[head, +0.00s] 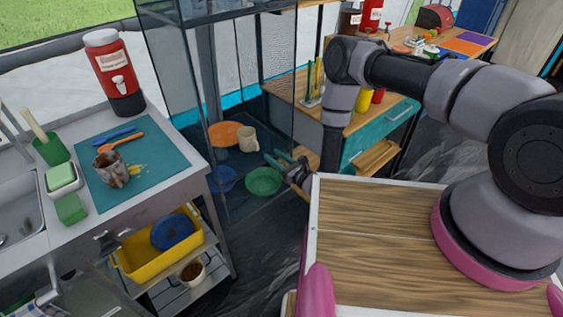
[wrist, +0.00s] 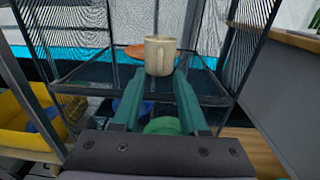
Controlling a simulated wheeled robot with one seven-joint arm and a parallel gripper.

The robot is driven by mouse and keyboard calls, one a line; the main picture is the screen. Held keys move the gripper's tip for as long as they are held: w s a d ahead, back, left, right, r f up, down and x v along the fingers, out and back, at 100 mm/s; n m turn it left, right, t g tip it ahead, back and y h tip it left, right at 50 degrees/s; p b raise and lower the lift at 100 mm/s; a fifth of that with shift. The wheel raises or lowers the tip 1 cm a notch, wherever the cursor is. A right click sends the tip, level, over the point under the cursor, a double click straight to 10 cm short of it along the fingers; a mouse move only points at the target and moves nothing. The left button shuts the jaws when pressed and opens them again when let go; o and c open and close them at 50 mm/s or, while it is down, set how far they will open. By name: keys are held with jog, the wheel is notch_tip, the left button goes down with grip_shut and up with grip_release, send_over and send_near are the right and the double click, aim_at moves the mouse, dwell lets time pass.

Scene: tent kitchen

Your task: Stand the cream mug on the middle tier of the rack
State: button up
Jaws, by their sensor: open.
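The cream mug (head: 248,139) stands upright on the dark middle tier (wrist: 95,77) of the rack (head: 205,85), beside an orange plate (head: 226,133). In the wrist view the mug (wrist: 160,56) is just past my fingertips, with the orange plate (wrist: 135,51) partly hidden behind it. My gripper (head: 277,157) has teal fingers; it is open and empty in front of the rack. In the wrist view the gripper (wrist: 158,78) points at the mug's base. Whether a fingertip touches the mug I cannot tell.
A green bowl (head: 263,181) and a blue bowl (head: 224,178) are on the tier below. Dark rack posts stand either side of my gripper. A steel counter (head: 75,238) with a painted mug (head: 111,170) is at left, a teal-drawer wooden counter (head: 375,135) at right.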

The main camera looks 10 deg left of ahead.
notch_tip(320, 180, up, 38)
jog(key=s+d+n+g+y, duration=0.15)
jog(key=n+g+y, duration=0.35)
jog(key=n+g, duration=1)
jog(key=s+d+r+n+t+h, duration=0.2)
jog(key=s+d+r+h, duration=0.3)
jog(key=d, duration=0.7)
jog(key=s+d+r+n+t+h, duration=0.2)
jog(key=s+d+r+t+h, duration=0.3)
jog(key=d+r, duration=0.3)
jog(key=s+d+r+n+t+h, duration=0.2)
jog(key=s+d+r+t+h, duration=0.2)
jog(key=d, duration=1.2)
notch_tip(320, 180, up, 4)
jog(key=s+h, duration=0.1)
jog(key=h, duration=0.1)
jog(key=shift+f+n+h, duration=0.15)
jog(key=shift+n+h, duration=0.25)
jog(key=shift+a, duration=0.1)
